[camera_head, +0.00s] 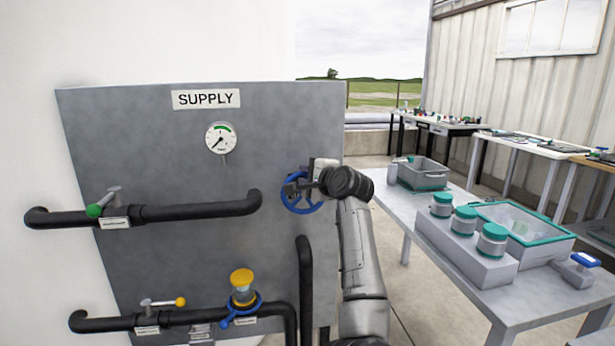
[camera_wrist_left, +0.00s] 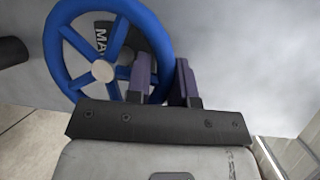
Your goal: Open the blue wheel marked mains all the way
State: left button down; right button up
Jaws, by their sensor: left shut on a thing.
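The blue wheel (camera_head: 298,208) is on the right part of the grey supply panel (camera_head: 170,160). In the left wrist view the wheel (camera_wrist_left: 103,71) shows its spokes and pale hub, and part of a label reading "MA" (camera_wrist_left: 100,36) shows behind it. My left gripper (camera_head: 301,188) is at the wheel's right side. In the left wrist view my left gripper (camera_wrist_left: 168,84) has one finger on each side of the rim and is shut on it. My gripper and wrist hide part of the wheel in the head view. My right gripper is not in view.
A gauge (camera_head: 222,138) sits above the wheel. Black pipes (camera_head: 195,210) carry a green-knobbed lever (camera_head: 95,210), a yellow-knobbed lever (camera_head: 179,302) and a yellow-topped valve with a blue ring (camera_head: 242,288). To the right, a table (camera_head: 490,300) holds teal-lidded jars (camera_head: 465,220) and totes (camera_head: 525,232).

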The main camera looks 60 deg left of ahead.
pick_arm(q)
jog(key=shift+r, duration=0.15)
jog(key=c, duration=1.4)
grip_release()
jog(key=o, duration=0.3)
jog(key=shift+a, duration=0.1)
jog(key=d+r+p, duration=0.1)
jog(key=d+p, duration=0.3)
jog(key=d, duration=0.9)
jog(key=shift+w+d+r, duration=0.15)
jog(key=shift+d+r, duration=0.2)
jog(key=shift+d, duration=0.05)
